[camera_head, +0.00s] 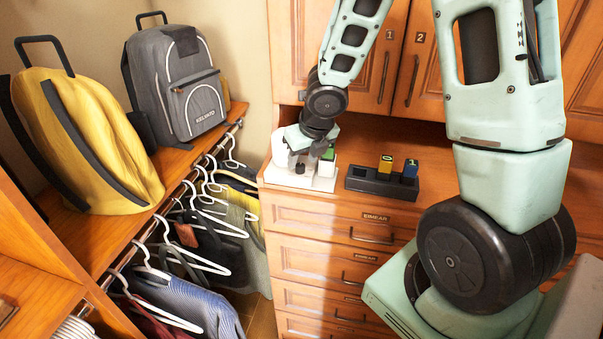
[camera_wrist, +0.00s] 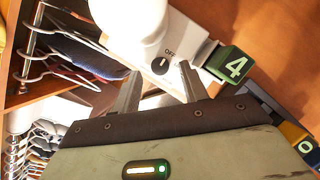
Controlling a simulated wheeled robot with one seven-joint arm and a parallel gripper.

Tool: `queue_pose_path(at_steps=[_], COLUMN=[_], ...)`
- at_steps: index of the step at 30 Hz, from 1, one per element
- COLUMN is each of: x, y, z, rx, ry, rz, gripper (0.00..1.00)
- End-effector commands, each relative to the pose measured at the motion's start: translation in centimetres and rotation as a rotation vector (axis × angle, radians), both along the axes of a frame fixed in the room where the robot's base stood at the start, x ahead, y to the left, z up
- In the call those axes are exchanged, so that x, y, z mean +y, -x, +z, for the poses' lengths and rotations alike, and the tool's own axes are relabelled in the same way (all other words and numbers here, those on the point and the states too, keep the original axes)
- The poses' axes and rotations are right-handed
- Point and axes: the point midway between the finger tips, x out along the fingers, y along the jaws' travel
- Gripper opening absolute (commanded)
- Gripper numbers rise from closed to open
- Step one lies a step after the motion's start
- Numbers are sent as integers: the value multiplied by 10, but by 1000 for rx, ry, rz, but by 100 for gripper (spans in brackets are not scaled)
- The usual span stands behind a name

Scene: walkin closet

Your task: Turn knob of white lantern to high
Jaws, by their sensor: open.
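The white lantern (camera_wrist: 128,22) stands on a white base at the left end of the wooden counter; in the head view its white body (camera_head: 279,147) is partly hidden behind my gripper. Its small black knob (camera_wrist: 160,66) shows in the wrist view on the white base, with the label "OFF" beside it. My gripper (camera_wrist: 160,70) is open, its two grey fingers on either side of the knob in that view. I cannot tell whether the fingers touch it. In the head view my gripper (camera_head: 302,160) points down over the base.
A green block marked 4 (camera_wrist: 233,65) sits at the base's right end, close to my right finger. A black holder (camera_head: 366,183) with yellow (camera_head: 386,163) and blue (camera_head: 410,168) blocks stands right. Cabinet doors (camera_head: 385,60) rise behind; a hanger rail (camera_head: 165,205) is left.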

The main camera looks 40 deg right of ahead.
Motion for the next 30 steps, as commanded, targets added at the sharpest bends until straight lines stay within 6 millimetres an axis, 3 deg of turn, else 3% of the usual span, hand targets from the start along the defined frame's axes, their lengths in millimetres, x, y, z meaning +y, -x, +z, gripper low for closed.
queue_pose_path(at_steps=[1,6,16,17,21,30], x=[1,-1,-1,-1,-1,-1], y=[-3,-8,-9,-9,-9,-9], z=[-11,-21,-22,-22,-21,-22], rx=[1,1,0,0,0,0], ry=[0,1,0,0,0,0], rz=[2,2,1,1,1,-18], gripper=[44,44,44,38,0,0])
